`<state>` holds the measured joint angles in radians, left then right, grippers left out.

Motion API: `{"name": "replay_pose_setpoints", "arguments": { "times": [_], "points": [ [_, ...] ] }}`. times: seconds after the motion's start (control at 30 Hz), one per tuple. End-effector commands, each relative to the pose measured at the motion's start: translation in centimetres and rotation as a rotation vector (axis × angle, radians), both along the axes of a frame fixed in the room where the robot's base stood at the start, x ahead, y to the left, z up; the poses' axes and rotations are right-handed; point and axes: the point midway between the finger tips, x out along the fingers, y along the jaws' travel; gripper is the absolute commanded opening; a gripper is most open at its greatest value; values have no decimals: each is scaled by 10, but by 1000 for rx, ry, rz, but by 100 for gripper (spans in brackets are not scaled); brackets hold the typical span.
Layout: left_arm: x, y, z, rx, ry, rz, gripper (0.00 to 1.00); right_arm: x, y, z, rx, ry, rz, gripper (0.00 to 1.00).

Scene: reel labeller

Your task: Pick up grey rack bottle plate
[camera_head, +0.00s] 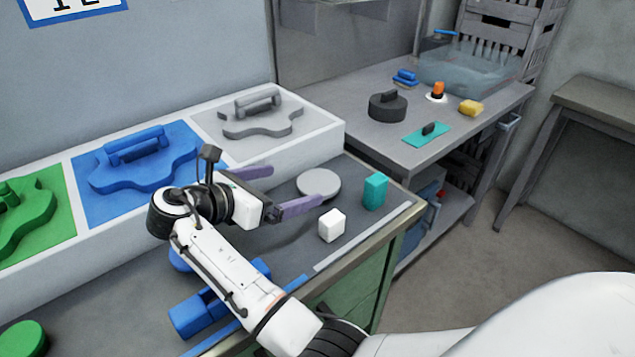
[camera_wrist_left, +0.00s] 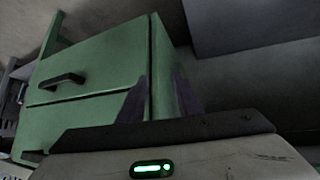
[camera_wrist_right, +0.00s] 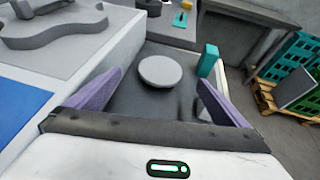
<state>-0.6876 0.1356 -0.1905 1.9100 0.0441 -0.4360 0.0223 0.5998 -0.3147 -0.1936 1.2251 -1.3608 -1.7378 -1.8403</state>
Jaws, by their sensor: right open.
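A grey plate with a raised handle (camera_head: 262,118) lies on the grey section at the right end of the white rack; part of it also shows in the right wrist view (camera_wrist_right: 60,25). A round grey disc (camera_head: 318,183) lies on the dark bench top. My right gripper (camera_head: 297,183) is open and empty over the bench, below and to the right of the grey plate in the head view. In the right wrist view the disc (camera_wrist_right: 160,71) appears between and beyond its fingertips. My left gripper (camera_wrist_left: 160,77) shows only in its wrist view, fingers apart and empty, facing a green cabinet.
The white rack (camera_head: 330,146) also holds a blue plate (camera_head: 140,165) and a green plate (camera_head: 25,212). A white cube (camera_head: 331,225) and a teal block (camera_head: 375,191) stand on the bench near the disc. Blue parts (camera_head: 197,314) lie under my right arm.

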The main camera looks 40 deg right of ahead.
Motion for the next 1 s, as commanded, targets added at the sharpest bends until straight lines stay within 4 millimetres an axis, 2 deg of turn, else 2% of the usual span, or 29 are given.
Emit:
{"name": "replay_pose_setpoints", "arguments": {
  "times": [0.2, 0.37, 0.6, 0.73, 0.93, 1.0],
  "points": [
    [0, 0, 0, 0, 1, 0, 31, 7, -31, -14, 0, -1, -3, 99],
    [0, 0, 0, 0, 1, 0, 31, 9, -45, -22, 0, -2, -4, 99],
    [-1, 0, 1, 0, 2, 0, 31, 14, -74, -40, 2, -3, -3, 99],
    [0, 0, 1, 0, 2, 0, 31, 16, -82, -43, 2, -4, -4, 99],
    [0, 0, 1, 0, 2, 0, 31, 16, -82, -44, 2, -5, -3, 99],
    [0, 0, 1, 0, 1, 0, 31, 16, -82, -44, 3, -5, -3, 89]
  ]
}}
